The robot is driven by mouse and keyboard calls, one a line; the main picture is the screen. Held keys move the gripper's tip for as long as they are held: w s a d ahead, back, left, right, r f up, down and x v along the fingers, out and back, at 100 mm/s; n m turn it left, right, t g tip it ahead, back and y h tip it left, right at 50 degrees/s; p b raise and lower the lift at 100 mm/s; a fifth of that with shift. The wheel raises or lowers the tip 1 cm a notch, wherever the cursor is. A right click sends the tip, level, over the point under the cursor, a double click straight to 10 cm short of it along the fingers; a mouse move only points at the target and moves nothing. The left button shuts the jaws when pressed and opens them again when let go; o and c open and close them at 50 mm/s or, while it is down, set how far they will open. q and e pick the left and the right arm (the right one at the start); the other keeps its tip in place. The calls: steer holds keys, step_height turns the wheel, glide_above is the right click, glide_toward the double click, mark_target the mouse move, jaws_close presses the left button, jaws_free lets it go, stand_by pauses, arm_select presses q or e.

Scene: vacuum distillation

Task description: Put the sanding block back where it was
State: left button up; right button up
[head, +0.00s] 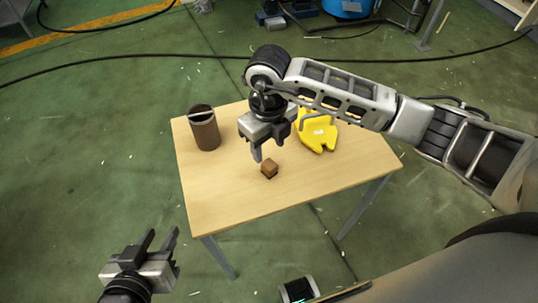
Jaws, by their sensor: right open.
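A small brown block (269,170), which looks like the sanding block, rests on the wooden table (330,180) near the middle of its front half. My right gripper (266,148) points down just behind and above the block. It is open and holds nothing that I can see; the block appears to be apart from its fingers. My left gripper (160,240) is open and empty, off the table at the lower left.
A dark brown cylinder (206,134) stands at the table's back left. The table's front left and right side are clear. Black cables (120,62) cross the green floor.

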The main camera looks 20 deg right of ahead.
steer(key=s+a+r+n+g+y, duration=0.1)
steer(key=s+a+r+g+y, duration=0.35)
steer(key=s+a+y, duration=0.65)
steer(key=a+r+m+t+y, duration=0.3)
steer(key=a+r+m+y, duration=0.3)
steer(key=a+r+y, duration=0.45)
steer(key=m+t+h, duration=1.6)
steer(key=m+t, duration=0.2)
steer(key=m, duration=1.2)
glide_above(269, 163)
steer(key=s+a, duration=0.2)
steer(key=s, duration=0.3)
step_height(269, 163, down, 9)
steer(key=s+d+f+m+g+h, duration=0.1)
steer(key=s+d+f+m+g, duration=0.2)
steer(key=s+f, duration=0.4)
step_height(269, 163, down, 3)
steer(key=shift+r+m+g+h, duration=0.2)
steer(key=shift+m+g+h, duration=0.3)
steer(key=shift+g, duration=0.65)
